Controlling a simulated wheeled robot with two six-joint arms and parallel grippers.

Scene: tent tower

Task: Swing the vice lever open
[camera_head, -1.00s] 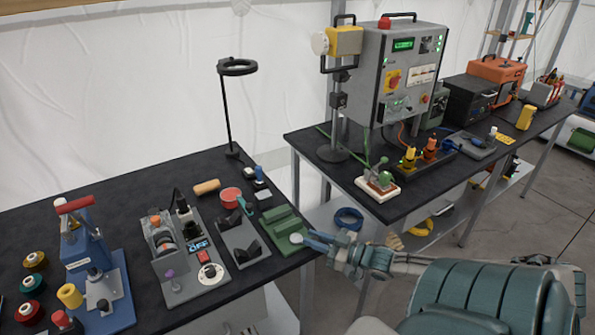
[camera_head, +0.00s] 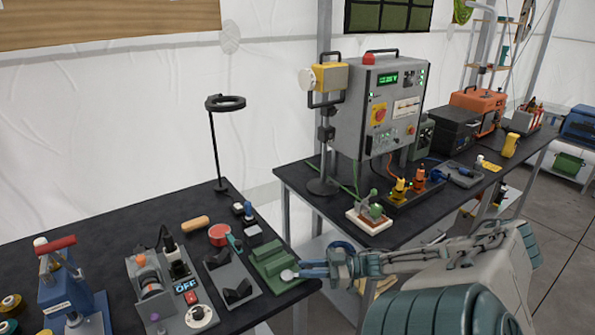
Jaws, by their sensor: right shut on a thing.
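The green vice (camera_head: 268,257) sits at the right front corner of the left black table. A pale round knob (camera_head: 287,275) shows at its front right corner, and I take it for the end of the vice lever. My right gripper (camera_head: 300,272) reaches in from the right at the table edge, with its fingers shut at the knob. The fingers cover most of the lever, so its angle is hard to tell. My left gripper is not in view.
Left of the vice are a grey block with black V shapes (camera_head: 231,272), a switch unit (camera_head: 178,268) and a red-handled press (camera_head: 65,290). A lamp stand (camera_head: 215,150) rises behind. A second table (camera_head: 430,205) with a grey control box (camera_head: 375,110) stands at the right.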

